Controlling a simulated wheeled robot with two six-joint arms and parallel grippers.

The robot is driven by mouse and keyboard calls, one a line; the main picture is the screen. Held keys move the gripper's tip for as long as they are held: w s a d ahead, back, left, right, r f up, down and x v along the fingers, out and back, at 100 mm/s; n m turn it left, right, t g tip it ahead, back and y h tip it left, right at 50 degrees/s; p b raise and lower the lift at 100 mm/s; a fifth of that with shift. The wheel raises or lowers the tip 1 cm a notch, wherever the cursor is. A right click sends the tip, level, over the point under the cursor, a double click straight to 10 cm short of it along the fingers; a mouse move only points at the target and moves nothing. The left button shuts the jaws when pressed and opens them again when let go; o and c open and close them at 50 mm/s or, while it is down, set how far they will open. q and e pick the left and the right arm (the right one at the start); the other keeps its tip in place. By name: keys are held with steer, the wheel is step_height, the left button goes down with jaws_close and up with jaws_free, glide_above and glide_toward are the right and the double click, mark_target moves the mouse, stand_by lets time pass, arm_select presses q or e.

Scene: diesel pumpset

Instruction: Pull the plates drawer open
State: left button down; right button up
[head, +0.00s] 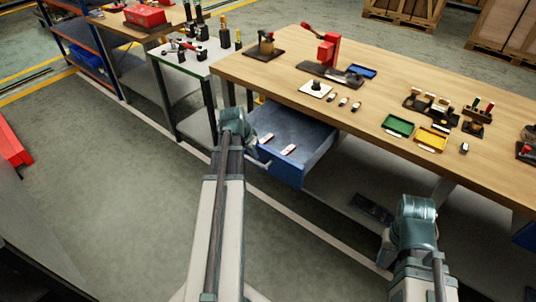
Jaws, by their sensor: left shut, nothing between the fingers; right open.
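A blue drawer (318,150) stands pulled out from under the front of the wooden workbench (300,70). Small white and red plates (288,149) lie on its floor. A pale handle (260,163) is on its front face. My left gripper (246,143) is at the left side of the drawer front, close to the handle. It is shut with nothing in it; my own wrist partly hides the fingers, and I cannot tell whether they touch the drawer. My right gripper (385,248) is open, low in front of the bench and apart from the drawer.
A red press (328,50), a green tray (397,125) and a yellow tray (431,139) are on the bench top. A smaller table (194,68) with tools stands to the left. A dark object (372,209) lies under the bench. The floor at left is largely clear.

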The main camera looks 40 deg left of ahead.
arm_select(q)
steer(key=shift+s+a, duration=0.1)
steer(key=shift+s, duration=0.15)
steer(key=shift+r, duration=0.1)
stand_by(0.3)
steer(key=p+v, duration=1.3)
steer(key=shift+r, duration=0.3)
steer(key=shift+s, duration=0.15)
